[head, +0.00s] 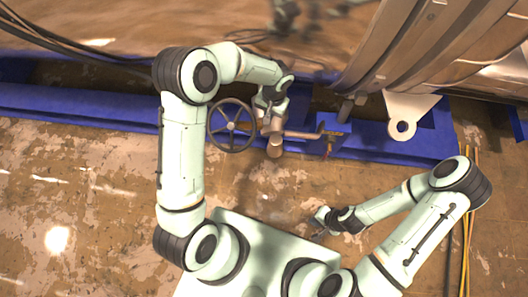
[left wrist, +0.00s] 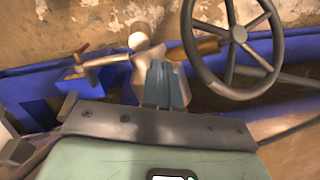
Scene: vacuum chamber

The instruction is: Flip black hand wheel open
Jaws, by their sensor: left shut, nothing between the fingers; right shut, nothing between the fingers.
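The black hand wheel (head: 231,126) is a spoked ring, seen just left of my left gripper in the head view. In the left wrist view the hand wheel (left wrist: 239,34) is at upper right, with its hub and spokes clear. My left gripper (head: 267,118) is beside the wheel and partly hidden by its own wrist. In the left wrist view its blue-grey fingers (left wrist: 165,86) are together and empty, to the left of the rim and in front of a metal valve body (left wrist: 148,50). My right gripper (head: 322,220) is shut and empty, low and away from the wheel.
A metal pipe with a T-shaped end (head: 302,134) runs right from the valve. A blue beam (head: 75,104) runs behind it along the large metal chamber (head: 330,45). A white bracket with a hole (head: 402,108) is at right. Yellow cables (head: 466,235) lie on the floor at far right.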

